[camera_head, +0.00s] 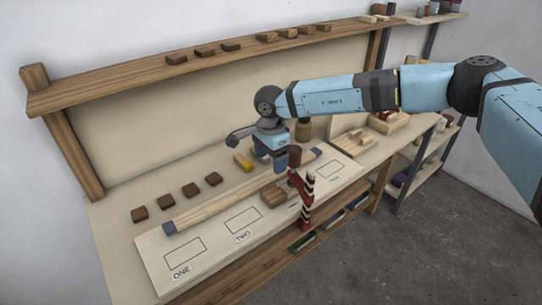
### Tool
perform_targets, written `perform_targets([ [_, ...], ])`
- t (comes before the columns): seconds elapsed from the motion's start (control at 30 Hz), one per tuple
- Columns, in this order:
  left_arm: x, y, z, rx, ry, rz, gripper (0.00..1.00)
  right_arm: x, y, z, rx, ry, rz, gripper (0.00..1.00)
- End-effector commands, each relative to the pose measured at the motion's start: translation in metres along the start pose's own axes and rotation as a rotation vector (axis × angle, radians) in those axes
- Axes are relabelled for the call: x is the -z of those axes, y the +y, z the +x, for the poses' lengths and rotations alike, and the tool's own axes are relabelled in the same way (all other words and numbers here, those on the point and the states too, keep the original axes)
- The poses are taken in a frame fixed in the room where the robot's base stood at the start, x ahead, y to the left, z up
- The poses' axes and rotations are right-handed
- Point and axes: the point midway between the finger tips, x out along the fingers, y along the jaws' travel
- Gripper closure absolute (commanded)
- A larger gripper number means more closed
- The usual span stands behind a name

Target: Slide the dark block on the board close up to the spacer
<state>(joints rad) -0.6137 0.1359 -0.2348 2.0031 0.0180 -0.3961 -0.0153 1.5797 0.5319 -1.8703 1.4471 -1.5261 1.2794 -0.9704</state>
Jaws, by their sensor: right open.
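A brown block (273,196) lies on the pale board (210,268), between the outline marked TWO and the outline at the right end. My right gripper (286,163) is open above the far side of the board, behind and a little right of this block, apart from it. A red, white and black striped piece (306,200) stands just right of the block at the board's front edge. I cannot tell whether it is the spacer. My left gripper is not in view.
A long wooden bar (225,199) with grey-blue ends lies along the board's back. A wooden tray (354,143) stands at right. A shelf (130,74) crosses above.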

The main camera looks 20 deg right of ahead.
Motion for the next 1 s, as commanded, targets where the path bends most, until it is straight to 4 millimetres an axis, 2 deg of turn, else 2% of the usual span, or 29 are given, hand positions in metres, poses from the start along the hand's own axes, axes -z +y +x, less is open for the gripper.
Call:
perform_targets([
  [0.17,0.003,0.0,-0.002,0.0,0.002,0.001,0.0,-0.001,0.001,0.023,-0.003,0.0,-0.002,0.23],
  [0.6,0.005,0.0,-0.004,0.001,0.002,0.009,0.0,-0.001,0.001,0.107,-0.003,-0.002,0.0,0.23],
  [0.8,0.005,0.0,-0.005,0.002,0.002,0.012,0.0,-0.001,0.001,0.128,-0.002,-0.002,0.0,0.23],
  [1.0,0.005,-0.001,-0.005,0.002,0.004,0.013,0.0,-0.001,0.001,0.134,-0.001,-0.002,-0.002,0.23],
])
